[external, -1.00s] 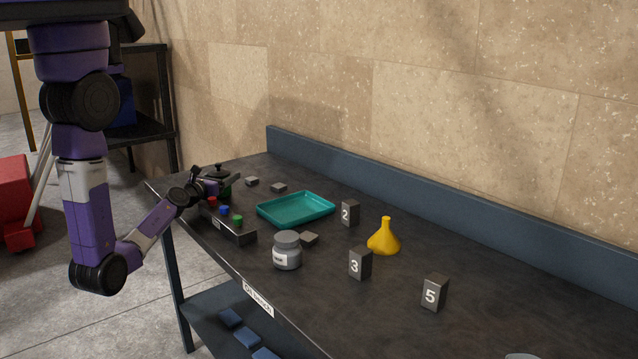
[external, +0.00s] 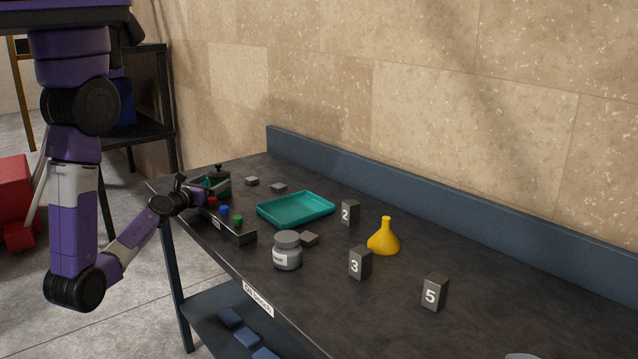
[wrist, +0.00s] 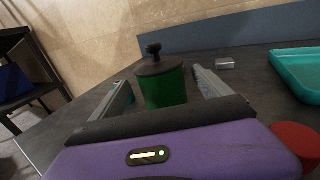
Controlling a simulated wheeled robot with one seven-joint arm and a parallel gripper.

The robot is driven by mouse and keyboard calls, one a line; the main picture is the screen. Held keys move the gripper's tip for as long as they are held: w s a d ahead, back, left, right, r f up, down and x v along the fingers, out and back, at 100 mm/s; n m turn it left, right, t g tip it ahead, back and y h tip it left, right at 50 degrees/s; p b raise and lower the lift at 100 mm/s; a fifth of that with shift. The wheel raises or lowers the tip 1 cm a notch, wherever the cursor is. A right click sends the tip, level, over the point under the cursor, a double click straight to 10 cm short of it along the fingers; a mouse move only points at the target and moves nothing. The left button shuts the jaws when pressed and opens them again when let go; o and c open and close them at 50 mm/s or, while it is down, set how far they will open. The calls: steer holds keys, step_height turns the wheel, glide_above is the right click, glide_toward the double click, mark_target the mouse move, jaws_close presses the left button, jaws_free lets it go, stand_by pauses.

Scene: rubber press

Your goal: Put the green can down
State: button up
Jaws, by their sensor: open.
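The green can (external: 223,184) with a black knobbed lid stands upright at the far left end of the dark workbench (external: 480,250). The wrist view shows the can (wrist: 164,88) standing on the bench ahead, between the two jaws. My gripper (wrist: 165,85) is open, with a gap visible between the can and each jaw. In the external view my gripper (external: 217,186) is just left of the can, low over the bench, and partly overlaps it.
A control box (external: 228,227) with red, blue and green buttons sits close in front of my gripper. A teal tray (external: 296,210), grey jar (external: 287,252), yellow funnel (external: 384,238), small grey blocks and numbered blocks stand further right. A blue backboard (external: 420,200) lines the wall.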

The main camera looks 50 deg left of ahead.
steer(key=b+v, duration=0.1)
steer(key=v, duration=0.4)
steer(key=shift+s+d, duration=0.1)
steer(key=shift+s, duration=0.05)
stand_by(0.4)
